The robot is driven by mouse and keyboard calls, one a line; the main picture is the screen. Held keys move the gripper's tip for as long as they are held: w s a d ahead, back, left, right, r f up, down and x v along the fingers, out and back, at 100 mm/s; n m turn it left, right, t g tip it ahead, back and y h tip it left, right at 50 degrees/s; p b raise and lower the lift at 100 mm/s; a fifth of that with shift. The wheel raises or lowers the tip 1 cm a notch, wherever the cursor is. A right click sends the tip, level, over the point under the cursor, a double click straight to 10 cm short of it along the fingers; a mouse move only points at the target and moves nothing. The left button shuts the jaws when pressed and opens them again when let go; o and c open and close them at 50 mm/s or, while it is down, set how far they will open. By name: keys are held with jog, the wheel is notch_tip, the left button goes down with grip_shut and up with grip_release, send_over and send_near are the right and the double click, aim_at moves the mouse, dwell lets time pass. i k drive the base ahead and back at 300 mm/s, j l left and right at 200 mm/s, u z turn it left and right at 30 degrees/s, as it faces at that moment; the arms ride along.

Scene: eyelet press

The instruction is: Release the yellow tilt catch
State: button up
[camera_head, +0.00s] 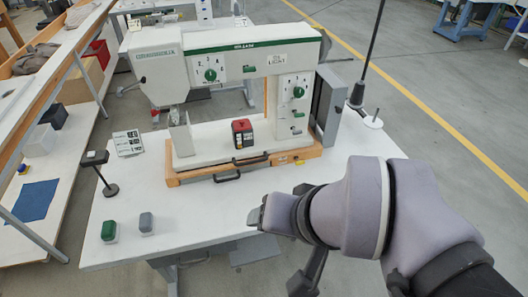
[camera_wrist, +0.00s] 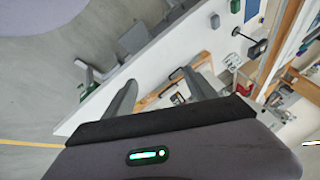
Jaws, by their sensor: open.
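A sewing-machine-like white press (camera_head: 225,60) stands on an orange wooden base (camera_head: 220,171) on the white table. A small yellow spot (camera_head: 299,162) shows at the right end of the base's front edge; it may be the tilt catch, but it is too small to tell. My gripper (camera_head: 257,213) is in front of the base, over the table, apart from the press. In the wrist view my gripper (camera_wrist: 158,76) is open, with nothing between its fingers. The wooden base (camera_wrist: 200,60) shows beyond the fingertips. I cannot make out the catch in the wrist view.
A red-topped black block (camera_head: 242,133) sits on the press bed. Black handles (camera_head: 240,167) are on the base front. Green (camera_head: 109,230) and grey (camera_head: 146,222) boxes and a black stand (camera_head: 103,172) are at left. A grey panel (camera_head: 328,105) stands at right.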

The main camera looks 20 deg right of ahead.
aim_at(299, 163)
jog(key=i+l, duration=0.85)
jog(key=l, duration=0.1)
